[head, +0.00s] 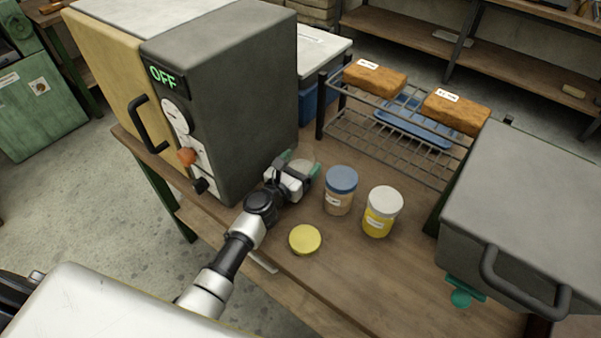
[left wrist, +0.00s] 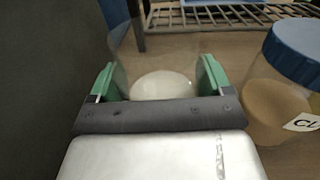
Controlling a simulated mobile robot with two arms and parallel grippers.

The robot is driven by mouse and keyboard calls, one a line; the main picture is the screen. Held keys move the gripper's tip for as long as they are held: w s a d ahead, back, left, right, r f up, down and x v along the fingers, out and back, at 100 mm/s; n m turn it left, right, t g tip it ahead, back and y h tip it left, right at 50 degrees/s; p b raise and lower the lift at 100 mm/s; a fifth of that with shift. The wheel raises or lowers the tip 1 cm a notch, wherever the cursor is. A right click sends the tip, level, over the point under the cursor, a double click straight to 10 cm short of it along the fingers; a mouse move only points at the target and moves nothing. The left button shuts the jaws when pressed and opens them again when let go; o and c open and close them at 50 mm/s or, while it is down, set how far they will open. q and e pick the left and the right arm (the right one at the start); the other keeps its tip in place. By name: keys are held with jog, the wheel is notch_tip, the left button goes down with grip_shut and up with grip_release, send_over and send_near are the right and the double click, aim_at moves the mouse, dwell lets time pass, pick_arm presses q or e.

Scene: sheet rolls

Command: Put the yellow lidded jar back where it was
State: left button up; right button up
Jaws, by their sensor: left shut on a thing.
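My left gripper (head: 297,172) is shut on a clear open jar (head: 303,166) with pale contents, beside the grey machine. In the left wrist view the jar (left wrist: 160,86) sits between the green fingertips (left wrist: 160,82), its top uncovered. I cannot tell whether its base touches the table. A yellow lid (head: 305,240) lies flat on the table, apart from the jar and nearer the front edge. A blue-lidded jar (head: 340,190) and a white-lidded jar with yellow contents (head: 382,211) stand to the right of the gripper. My right gripper is not in view.
The grey machine (head: 230,95) showing OFF stands close on the left. A wire rack (head: 400,145) with two brown blocks is behind the jars. A grey box with a handle (head: 530,215) is at the right. Bare wooden table (head: 365,280) lies in front of the jars.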

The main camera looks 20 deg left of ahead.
pick_arm(q)
jog(key=shift+f, duration=0.35)
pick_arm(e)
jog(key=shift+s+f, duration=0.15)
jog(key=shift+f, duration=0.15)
pick_arm(q)
jog(key=shift+f, duration=0.15)
jog(key=o, duration=1)
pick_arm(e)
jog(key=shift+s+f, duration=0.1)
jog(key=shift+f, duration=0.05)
pick_arm(q)
jog(key=shift+r, duration=0.2)
jog(key=v, duration=1)
jog(key=shift+s+f, duration=0.1)
jog(key=shift+s, duration=0.3)
jog(key=shift+s+a, duration=0.25)
jog(key=shift+s, duration=0.35)
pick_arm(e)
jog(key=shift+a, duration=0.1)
